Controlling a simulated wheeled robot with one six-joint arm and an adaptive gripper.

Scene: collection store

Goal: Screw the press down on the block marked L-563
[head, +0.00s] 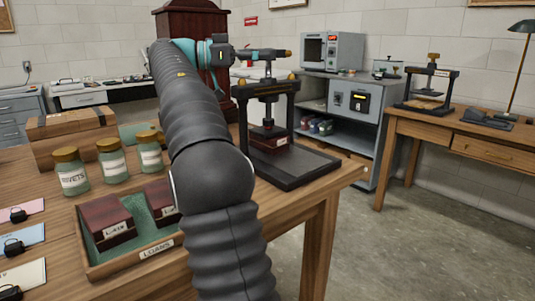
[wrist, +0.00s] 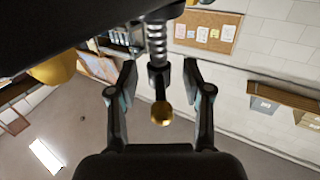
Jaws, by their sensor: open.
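The black screw press (head: 245,130) stands at the right end of the wooden table. A dark red block (head: 270,140) with a pale label lies on its base, under the screw (head: 268,112); the label is too small to read. My gripper (head: 272,53) is level above the press frame, at the top of the screw. In the wrist view my gripper (wrist: 159,80) is open, its fingers on either side of a brass knob (wrist: 161,114) and dark shaft, without clear contact. The press foot is at or very near the block; I cannot tell whether it touches.
A LOANS tray (head: 152,252) holds two dark red blocks (head: 106,222). Three jars (head: 113,162) and a wooden box (head: 72,135) stand behind it. A second press (head: 430,85) stands on the right table (head: 475,135). Floor between the tables is clear.

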